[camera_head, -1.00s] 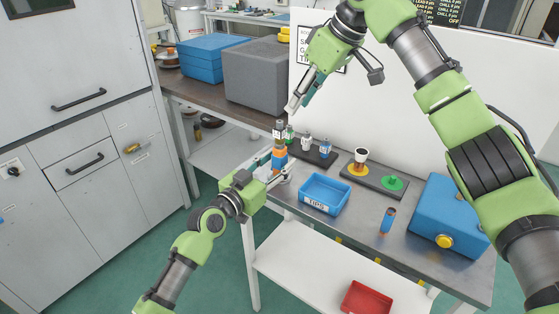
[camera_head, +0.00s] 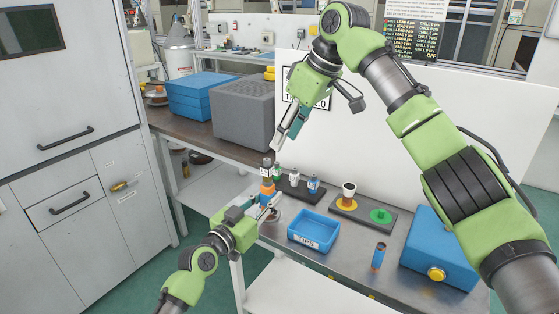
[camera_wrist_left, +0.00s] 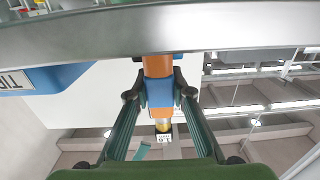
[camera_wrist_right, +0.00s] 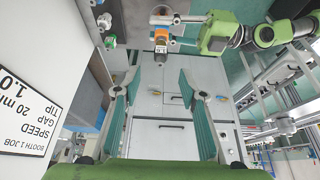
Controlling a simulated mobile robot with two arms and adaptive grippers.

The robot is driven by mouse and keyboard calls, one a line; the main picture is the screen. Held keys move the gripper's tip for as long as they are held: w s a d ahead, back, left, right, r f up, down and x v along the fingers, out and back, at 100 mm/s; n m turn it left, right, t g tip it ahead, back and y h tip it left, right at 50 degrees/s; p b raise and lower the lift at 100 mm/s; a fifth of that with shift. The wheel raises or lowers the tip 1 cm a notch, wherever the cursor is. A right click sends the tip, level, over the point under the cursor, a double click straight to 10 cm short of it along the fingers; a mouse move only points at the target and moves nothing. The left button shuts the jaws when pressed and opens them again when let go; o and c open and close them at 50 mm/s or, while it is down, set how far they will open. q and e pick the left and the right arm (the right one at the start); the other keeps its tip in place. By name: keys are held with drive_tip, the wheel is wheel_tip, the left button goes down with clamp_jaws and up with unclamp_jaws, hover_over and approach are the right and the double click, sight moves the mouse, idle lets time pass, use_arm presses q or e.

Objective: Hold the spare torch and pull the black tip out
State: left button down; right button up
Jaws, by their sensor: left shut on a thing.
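The spare torch (camera_head: 267,188), with an orange and blue body, stands upright in my left gripper (camera_head: 268,202), near the table's left edge. My left fingers close on its blue band in the left wrist view (camera_wrist_left: 160,93). Its dark tip (camera_head: 266,167) with a white label points up; the label and a gold collar show in the left wrist view (camera_wrist_left: 163,138). My right gripper (camera_head: 279,146) is just above the tip, its fingers pointing down. In the right wrist view my right fingers (camera_wrist_right: 155,80) are apart with nothing between them, and the torch (camera_wrist_right: 160,38) is beyond them.
A dark rack (camera_head: 300,191) with several small labelled tips is close behind the torch. A blue TIPS tray (camera_head: 313,243), a dark stand (camera_head: 362,212) with yellow and green discs, an orange and blue piece (camera_head: 378,257) and a blue box (camera_head: 440,246) stand to the right.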

sight(272, 168)
drive_tip(key=x, duration=1.1)
drive_tip(key=shift+s+f, duration=0.15)
drive_tip(key=shift+f, duration=0.15)
drive_tip(key=shift+c, duration=0.3)
